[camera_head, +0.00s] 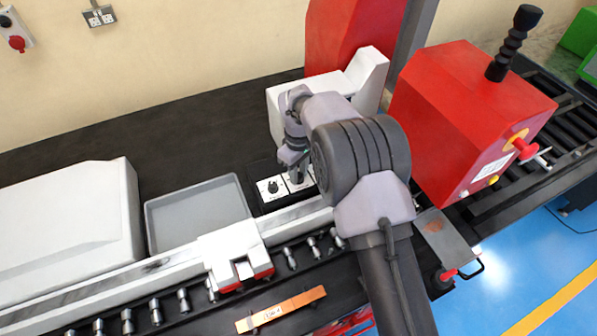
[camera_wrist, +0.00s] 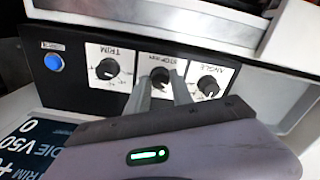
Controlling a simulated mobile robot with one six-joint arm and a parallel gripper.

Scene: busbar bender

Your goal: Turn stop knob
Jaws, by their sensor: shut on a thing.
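The stop knob (camera_wrist: 160,75) is a dark round knob on a white plate marked STOP mm, in the middle of a row of three on a black panel (camera_wrist: 75,90). The wrist view shows it upside down. My gripper (camera_wrist: 166,88) is shut on the stop knob, one finger at each side of it, and the fingers hide part of it. In the head view my gripper (camera_head: 296,174) points down at the panel, and the stop knob is mostly hidden behind the fingers.
The trim knob (camera_wrist: 107,69) and the angle knob (camera_wrist: 208,86) stand close on either side. A blue button (camera_wrist: 54,62) and a display (camera_wrist: 20,150) are near. A grey tray (camera_head: 200,212), a white clamp block (camera_head: 235,250) and a red machine housing (camera_head: 465,115) surround the panel.

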